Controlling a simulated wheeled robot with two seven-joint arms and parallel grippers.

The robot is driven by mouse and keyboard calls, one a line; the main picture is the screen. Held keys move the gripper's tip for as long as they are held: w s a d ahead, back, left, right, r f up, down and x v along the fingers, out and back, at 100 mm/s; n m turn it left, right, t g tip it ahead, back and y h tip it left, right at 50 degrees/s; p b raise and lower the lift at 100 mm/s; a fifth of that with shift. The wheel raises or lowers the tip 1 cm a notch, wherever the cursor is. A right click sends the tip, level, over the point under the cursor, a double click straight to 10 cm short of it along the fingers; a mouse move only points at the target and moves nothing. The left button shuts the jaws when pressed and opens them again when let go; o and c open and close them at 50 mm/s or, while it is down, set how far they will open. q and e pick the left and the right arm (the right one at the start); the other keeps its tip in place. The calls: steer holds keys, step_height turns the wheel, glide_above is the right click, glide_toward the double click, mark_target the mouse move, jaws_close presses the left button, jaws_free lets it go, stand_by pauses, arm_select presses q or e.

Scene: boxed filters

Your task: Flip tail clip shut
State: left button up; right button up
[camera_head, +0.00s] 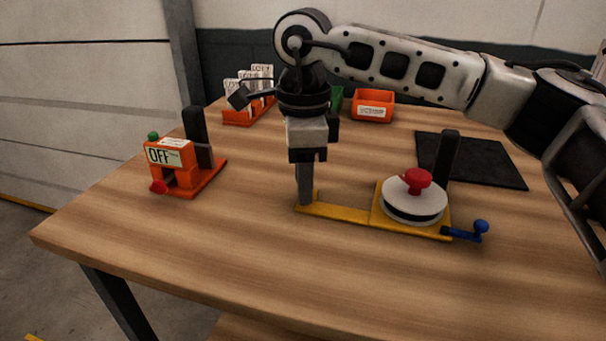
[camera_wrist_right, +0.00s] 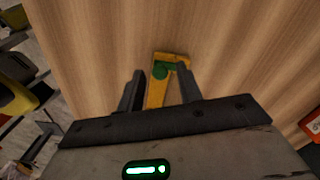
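A yellow fixture (camera_head: 345,213) lies on the table, with a white and black round filter (camera_head: 413,202) topped by a red knob (camera_head: 417,180) at its right end. A blue-knobbed lever (camera_head: 468,233) sticks out at its right. The fixture's narrow left end, the tail, also shows in the right wrist view (camera_wrist_right: 158,93). There a small green part (camera_wrist_right: 161,71), seemingly the tail clip, sits at the tip; I cannot tell its exact angle. My right gripper (camera_head: 305,198) points down at the tail. Its fingers (camera_wrist_right: 160,92) are apart, one each side of the tail, with nothing gripped. My left gripper is out of view.
An orange stand with an OFF sign (camera_head: 170,155) is at the left. An orange rack of cards (camera_head: 240,117) and an orange bin (camera_head: 372,108) stand at the back. A black mat (camera_head: 490,165) lies at the right. The table front is clear.

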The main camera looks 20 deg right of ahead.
step_height(320, 180, up, 16)
steer(key=p, duration=0.2)
stand_by(0.5)
stand_by(0.4)
